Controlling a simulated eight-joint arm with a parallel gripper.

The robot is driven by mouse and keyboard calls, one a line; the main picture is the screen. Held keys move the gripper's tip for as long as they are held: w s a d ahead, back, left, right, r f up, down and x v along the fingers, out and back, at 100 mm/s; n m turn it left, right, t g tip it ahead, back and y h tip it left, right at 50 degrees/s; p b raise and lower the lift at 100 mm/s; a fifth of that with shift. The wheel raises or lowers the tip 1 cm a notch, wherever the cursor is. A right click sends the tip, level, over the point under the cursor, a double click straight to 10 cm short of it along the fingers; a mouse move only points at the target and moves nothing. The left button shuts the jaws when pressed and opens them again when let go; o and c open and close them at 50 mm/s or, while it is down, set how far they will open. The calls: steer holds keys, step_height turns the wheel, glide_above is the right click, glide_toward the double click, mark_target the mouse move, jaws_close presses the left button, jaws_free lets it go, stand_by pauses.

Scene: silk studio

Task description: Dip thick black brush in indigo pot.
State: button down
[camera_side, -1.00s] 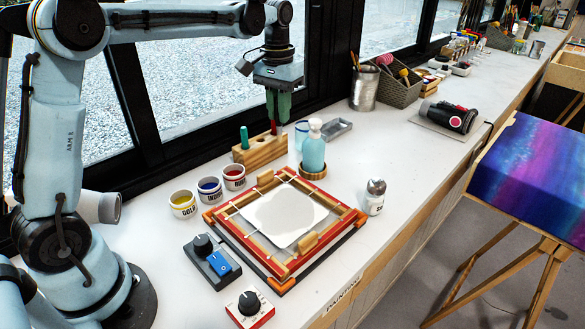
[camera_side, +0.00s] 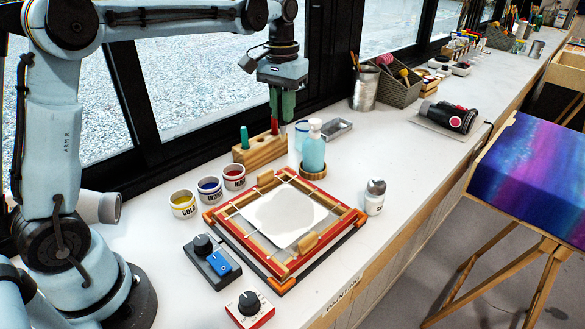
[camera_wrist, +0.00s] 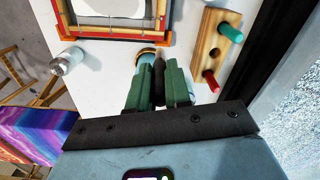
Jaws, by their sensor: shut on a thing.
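The indigo pot (camera_side: 209,189) is a small white labelled cup of blue colour, between the gold and red pots in the side view. It is outside the wrist view. My gripper (camera_side: 282,118) points down above the far end of the wooden brush block (camera_side: 260,151), well to the right of the pot. In the wrist view my gripper (camera_wrist: 158,100) is shut on the thick black brush (camera_wrist: 158,86), a dark shaft between the green fingers.
The block holds a teal-handled brush (camera_side: 244,137) and a red-handled brush (camera_side: 274,126), close to my gripper. A pale blue pump bottle (camera_side: 313,152) stands beside the block. The gold pot (camera_side: 183,204) and red pot (camera_side: 234,177) flank the indigo one. A framed white cloth (camera_side: 285,216) lies in front.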

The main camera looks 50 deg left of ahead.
steer(key=s+a+f, duration=0.3)
steer(key=s+a, duration=0.1)
steer(key=s, duration=0.4)
steer(key=s+a+f, duration=0.2)
steer(key=s+a, duration=0.2)
steer(key=s, duration=0.4)
steer(key=shift+s+f, duration=0.15)
steer(key=shift+f, duration=2.8)
step_height(320, 180, up, 7)
steer(key=shift+f, duration=0.2)
